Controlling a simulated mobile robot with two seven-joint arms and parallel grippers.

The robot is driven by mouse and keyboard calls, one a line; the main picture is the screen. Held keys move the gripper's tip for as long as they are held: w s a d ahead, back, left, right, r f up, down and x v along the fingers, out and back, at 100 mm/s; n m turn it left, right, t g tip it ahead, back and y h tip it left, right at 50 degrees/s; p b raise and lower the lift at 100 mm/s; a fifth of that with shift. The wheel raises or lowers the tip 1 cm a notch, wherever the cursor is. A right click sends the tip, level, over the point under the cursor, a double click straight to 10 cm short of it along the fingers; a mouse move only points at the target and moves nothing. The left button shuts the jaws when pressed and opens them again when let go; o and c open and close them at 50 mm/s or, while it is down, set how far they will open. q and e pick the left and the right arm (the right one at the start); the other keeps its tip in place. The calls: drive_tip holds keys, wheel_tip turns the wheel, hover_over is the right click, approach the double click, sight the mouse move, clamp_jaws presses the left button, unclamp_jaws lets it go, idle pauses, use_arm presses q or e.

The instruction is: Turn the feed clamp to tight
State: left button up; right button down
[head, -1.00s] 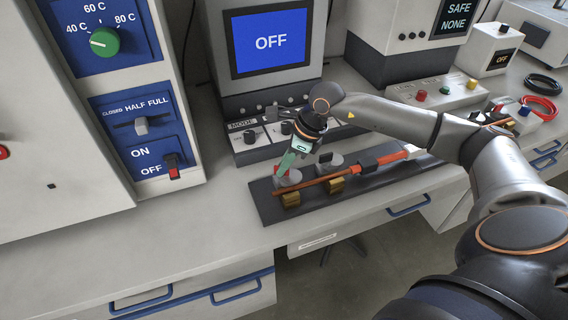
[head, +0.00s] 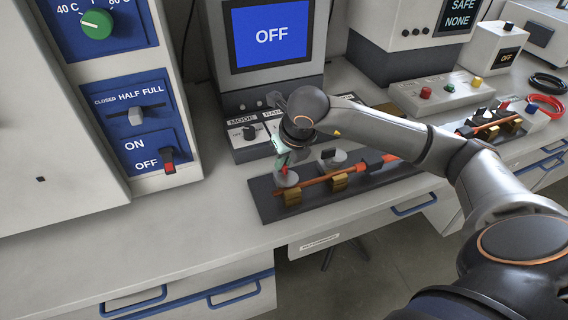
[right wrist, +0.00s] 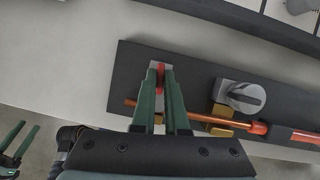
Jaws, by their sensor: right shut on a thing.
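No label shows which is the feed clamp. My right gripper (head: 282,163) is shut on the red handle; the right wrist view shows the red handle (right wrist: 160,76) between its green fingers, which hide much of that clamp. My left gripper (right wrist: 17,145) shows only at the lower left of the right wrist view, fingers apart and empty.
A grey unit with a blue OFF screen (head: 271,36) stands behind the board. A blue panel with a slider (head: 135,115) and switch (head: 168,160) is at left. A button box (head: 433,92) and coiled cables (head: 546,103) are at right. The bench left of the board is clear.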

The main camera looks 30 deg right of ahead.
use_arm(q)
drive_tip(key=shift+w+d, duration=0.1)
drive_tip(key=shift+w, duration=0.3)
use_arm(e)
drive_tip(key=shift+m+h, duration=0.3)
drive_tip(key=shift+m, duration=0.5)
use_arm(q)
drive_tip(key=shift+b, duration=0.3)
use_arm(e)
drive_tip(key=c, duration=0.9)
unclamp_jaws()
drive_tip(key=shift+c, duration=0.2)
use_arm(q)
drive_tip(key=shift+s+f, duration=0.1)
drive_tip(key=shift+s, duration=0.15)
use_arm(e)
drive_tip(key=shift+r, duration=0.25)
use_arm(q)
drive_tip(key=shift+a+r+p, duration=0.2)
drive_tip(key=shift+a+p, duration=0.05)
drive_tip(key=shift+p, duration=0.25)
use_arm(e)
drive_tip(key=v, duration=1.2)
